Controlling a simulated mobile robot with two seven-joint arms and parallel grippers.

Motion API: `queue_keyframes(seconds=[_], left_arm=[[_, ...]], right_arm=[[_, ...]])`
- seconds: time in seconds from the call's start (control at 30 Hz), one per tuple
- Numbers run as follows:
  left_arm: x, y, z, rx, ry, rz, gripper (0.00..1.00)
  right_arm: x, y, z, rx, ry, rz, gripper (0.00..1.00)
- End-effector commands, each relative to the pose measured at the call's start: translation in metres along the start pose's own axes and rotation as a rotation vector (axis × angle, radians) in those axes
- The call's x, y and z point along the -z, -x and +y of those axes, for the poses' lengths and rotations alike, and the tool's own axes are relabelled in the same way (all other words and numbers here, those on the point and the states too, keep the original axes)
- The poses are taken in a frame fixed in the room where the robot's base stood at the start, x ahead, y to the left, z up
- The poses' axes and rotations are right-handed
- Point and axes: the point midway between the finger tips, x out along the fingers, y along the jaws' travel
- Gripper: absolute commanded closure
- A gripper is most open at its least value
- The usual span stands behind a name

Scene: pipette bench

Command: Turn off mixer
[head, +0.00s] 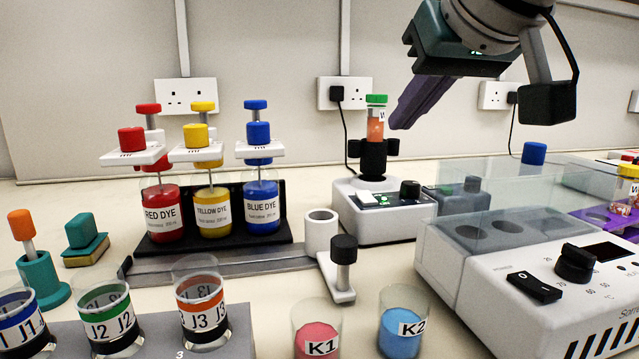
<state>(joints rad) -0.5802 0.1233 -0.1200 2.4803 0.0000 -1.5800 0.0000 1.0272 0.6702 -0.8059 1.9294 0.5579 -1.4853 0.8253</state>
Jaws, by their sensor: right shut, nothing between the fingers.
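The mixer (385,220) is a small white box at the middle of the bench, with a black knob (410,189) and a small green-lit panel on its top. A black holder (373,156) on it grips an upright tube (375,124) with orange contents and a green cap. My right gripper (399,122) comes in from the top right, its purple fingers shut and empty. It is above the mixer, just right of the tube in the picture; I cannot tell the exact gap. My left gripper is not in view.
A rack of red, yellow and blue dye bottles (213,215) stands left of the mixer. A larger white machine with a clear cover (500,290) stands at the right. Beakers K1 (316,335) and K2 (402,325) and jars (203,310) line the front. A black plug cable runs behind the mixer.

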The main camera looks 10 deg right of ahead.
Motion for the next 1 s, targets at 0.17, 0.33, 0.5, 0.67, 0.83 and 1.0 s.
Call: queue_keyframes(seconds=[0.17,0.33,0.5,0.67,0.83,1.0], left_arm=[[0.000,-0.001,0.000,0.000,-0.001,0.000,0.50],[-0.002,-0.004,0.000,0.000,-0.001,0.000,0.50],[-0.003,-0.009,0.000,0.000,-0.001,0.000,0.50],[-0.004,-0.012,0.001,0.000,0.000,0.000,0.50],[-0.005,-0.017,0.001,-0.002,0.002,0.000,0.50],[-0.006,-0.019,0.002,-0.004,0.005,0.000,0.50]], right_arm=[[-0.001,-0.006,0.000,0.001,-0.001,-0.001,1.00],[-0.001,-0.032,0.000,-0.001,-0.001,-0.002,1.00],[-0.001,-0.065,-0.001,0.000,-0.001,-0.003,1.00],[-0.001,-0.093,0.000,-0.001,-0.001,-0.002,1.00],[-0.015,-0.114,0.000,0.000,0.003,-0.002,1.00],[-0.026,-0.126,0.000,0.001,0.003,0.000,1.00]])
